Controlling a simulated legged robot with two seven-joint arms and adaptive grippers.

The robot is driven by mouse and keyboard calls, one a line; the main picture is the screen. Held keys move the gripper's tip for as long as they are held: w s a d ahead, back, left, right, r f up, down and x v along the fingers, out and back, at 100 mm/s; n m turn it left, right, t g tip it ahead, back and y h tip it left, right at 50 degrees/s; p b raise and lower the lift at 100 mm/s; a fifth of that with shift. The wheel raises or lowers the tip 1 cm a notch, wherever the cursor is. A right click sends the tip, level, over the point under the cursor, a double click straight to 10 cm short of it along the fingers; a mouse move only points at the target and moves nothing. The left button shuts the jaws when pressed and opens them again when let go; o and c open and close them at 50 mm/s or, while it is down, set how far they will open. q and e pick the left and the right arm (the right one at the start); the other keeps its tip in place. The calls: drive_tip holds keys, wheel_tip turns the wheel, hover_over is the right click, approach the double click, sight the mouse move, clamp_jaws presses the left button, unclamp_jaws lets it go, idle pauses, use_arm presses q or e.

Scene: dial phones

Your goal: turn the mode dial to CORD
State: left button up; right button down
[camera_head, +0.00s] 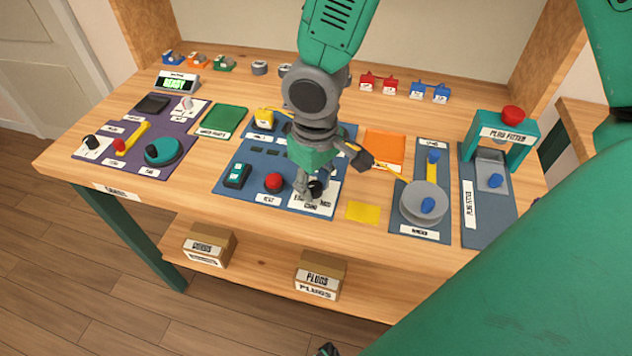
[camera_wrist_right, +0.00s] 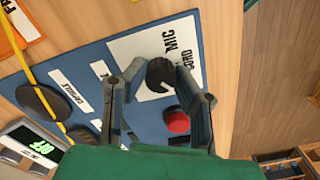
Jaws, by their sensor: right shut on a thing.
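The mode dial is a black knob (camera_head: 316,189) on a white label plate at the front right of the blue panel (camera_head: 262,165). It also shows in the right wrist view (camera_wrist_right: 160,74), with a pale mark on its edge. The words CORD and MIC are readable beside it; a further label is partly hidden. I cannot tell which word the mark points to. My right gripper (camera_head: 308,186) reaches down from above and is shut on the dial, with one finger on each side in the wrist view (camera_wrist_right: 163,82).
A red button (camera_head: 274,182) sits close beside the dial and near one finger in the wrist view (camera_wrist_right: 177,120). A yellow cord (camera_head: 385,167) runs to the right. Purple panel (camera_head: 140,140) stands left; crank and press fixtures (camera_head: 425,203) stand right.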

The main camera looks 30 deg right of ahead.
drive_tip(key=shift+s+a, duration=0.1)
drive_tip(key=shift+n+p, duration=0.5)
drive_tip(key=shift+p, duration=0.15)
drive_tip(key=n+p, duration=0.3)
drive_tip(key=shift+r, duration=0.1)
drive_tip(key=n+p, duration=0.3)
drive_tip(key=shift+n, duration=0.3)
drive_tip(key=shift+n+p, duration=1.2)
drive_tip(key=shift+n, duration=0.3)
drive_tip(key=c, duration=1.3)
unclamp_jaws()
